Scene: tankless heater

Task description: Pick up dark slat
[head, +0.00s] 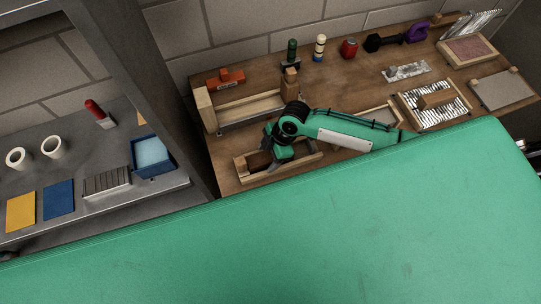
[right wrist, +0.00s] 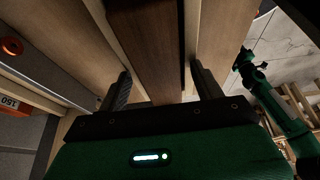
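A dark brown slat (right wrist: 145,40) runs lengthwise between the fingers of my right gripper (right wrist: 162,88) in the right wrist view. The gripper is open, with a finger on each side of the slat and a visible gap on the right side. In the head view my right gripper (head: 283,165) is low over a shallow light-wood tray (head: 312,157) near the bench's front edge. The dark slat (head: 259,161) shows partly there, inside the tray and largely hidden by the gripper. My left gripper is not in the head view.
A longer wooden tray (head: 250,111) stands just behind, with an orange tool (head: 226,77) beyond it. A box of metal pieces (head: 433,103) is to the right. A grey shelf (head: 85,212) and post stand left. A green surface (head: 330,235) fills the foreground.

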